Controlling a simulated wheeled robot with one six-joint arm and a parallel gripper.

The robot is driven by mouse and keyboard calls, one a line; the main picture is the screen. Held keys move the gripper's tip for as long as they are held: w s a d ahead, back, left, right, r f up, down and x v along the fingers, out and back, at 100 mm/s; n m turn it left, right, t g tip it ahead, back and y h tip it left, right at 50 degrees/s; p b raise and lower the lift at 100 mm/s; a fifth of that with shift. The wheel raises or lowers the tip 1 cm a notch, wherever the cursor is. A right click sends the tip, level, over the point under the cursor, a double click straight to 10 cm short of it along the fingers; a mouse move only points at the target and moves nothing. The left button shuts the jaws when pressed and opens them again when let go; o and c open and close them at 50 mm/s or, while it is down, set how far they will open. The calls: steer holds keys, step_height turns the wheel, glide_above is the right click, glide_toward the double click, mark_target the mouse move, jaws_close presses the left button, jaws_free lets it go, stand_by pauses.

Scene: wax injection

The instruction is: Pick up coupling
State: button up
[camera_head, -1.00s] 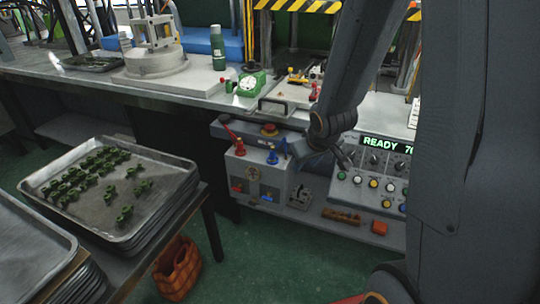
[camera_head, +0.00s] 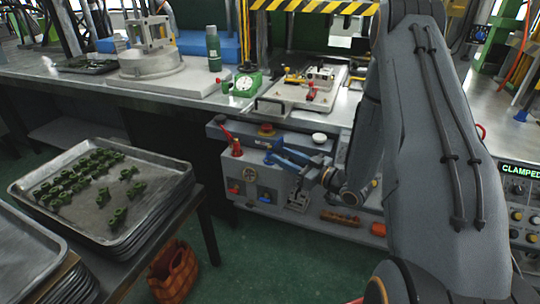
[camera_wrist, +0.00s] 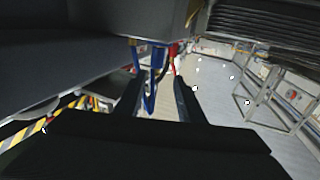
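Several small green ring-like parts (camera_head: 104,199), which look like couplings, lie on a metal tray (camera_head: 155,208) at the left in the head view. My gripper (camera_head: 301,166) is far to their right, in front of the machine's lower control box. In the wrist view my gripper (camera_wrist: 158,100) has its two fingers apart. A blue handle (camera_wrist: 150,100) shows in the gap between them, and I cannot tell whether they touch it. The blue handle (camera_head: 287,151) also shows in the head view, partly hidden by the gripper.
A stack of empty trays (camera_head: 25,250) is at the lower left, with a woven basket (camera_head: 172,272) on the floor. A red lever (camera_head: 232,140) stands left of the blue handle. Above is a bench with a mould plate (camera_head: 300,93) and green gauge (camera_head: 247,81). A right panel (camera_head: 520,170) reads CLAMPED.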

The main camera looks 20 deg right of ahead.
mark_target(270, 146)
steer(key=x, duration=0.4)
steer(key=p+x, duration=0.1)
steer(key=x, duration=0.1)
steer(key=shift+w+d+r, duration=0.15)
steer(key=shift+w+r, duration=0.15)
steer(key=shift+w, duration=0.15)
steer(key=shift+c, duration=0.4)
jaws_close()
